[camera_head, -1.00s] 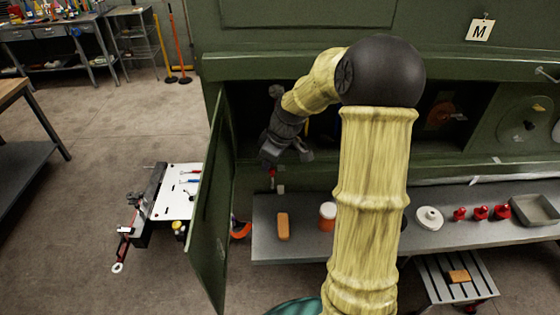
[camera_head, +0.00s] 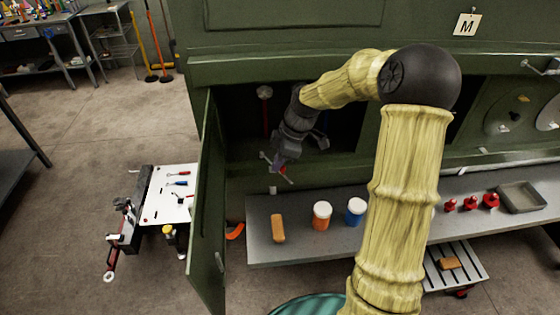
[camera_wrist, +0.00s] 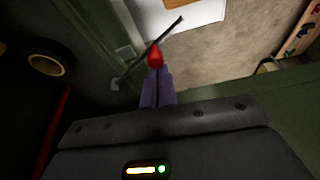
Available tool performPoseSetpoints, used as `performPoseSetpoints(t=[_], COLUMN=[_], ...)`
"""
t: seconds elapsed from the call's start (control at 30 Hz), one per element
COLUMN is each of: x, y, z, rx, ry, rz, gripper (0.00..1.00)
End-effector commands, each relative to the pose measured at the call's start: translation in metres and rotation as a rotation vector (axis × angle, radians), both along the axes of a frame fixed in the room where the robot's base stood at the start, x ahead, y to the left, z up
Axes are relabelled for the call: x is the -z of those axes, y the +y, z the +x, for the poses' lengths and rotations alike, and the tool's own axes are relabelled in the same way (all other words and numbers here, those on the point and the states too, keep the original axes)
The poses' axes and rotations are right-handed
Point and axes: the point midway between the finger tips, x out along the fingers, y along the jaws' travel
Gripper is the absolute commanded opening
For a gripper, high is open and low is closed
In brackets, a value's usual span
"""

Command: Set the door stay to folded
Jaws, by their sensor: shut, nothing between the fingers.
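The door stay is a thin dark rod with a red knob (camera_wrist: 156,56); it runs slantwise across the wrist view, its lower end near a small pale bracket (camera_wrist: 124,53). In the head view the rod (camera_head: 286,178) shows at the bay opening, beside the inner side of the open green door (camera_head: 208,205). My gripper (camera_wrist: 157,85) is shut, with its purplish fingertips just below the red knob in the picture. I cannot tell whether they touch it. In the head view my gripper (camera_head: 278,163) partly hides the rod.
A grey shelf (camera_head: 262,245) below the bay holds an orange block (camera_head: 278,228), an orange jar (camera_head: 321,218), a blue jar (camera_head: 355,212) and a tray (camera_head: 521,198). A white-topped cart (camera_head: 165,207) stands left of the door. Open floor lies farther left.

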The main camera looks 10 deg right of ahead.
Motion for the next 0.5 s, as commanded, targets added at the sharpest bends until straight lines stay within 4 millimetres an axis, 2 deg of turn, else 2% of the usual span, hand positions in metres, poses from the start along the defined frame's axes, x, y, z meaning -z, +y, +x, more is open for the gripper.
performPoseSetpoints(t=[0.5], x=[0.0002], y=[-0.0076], z=[0.0035], rx=[-0.002], ry=[0.0], rz=[0.0], gripper=[0.0])
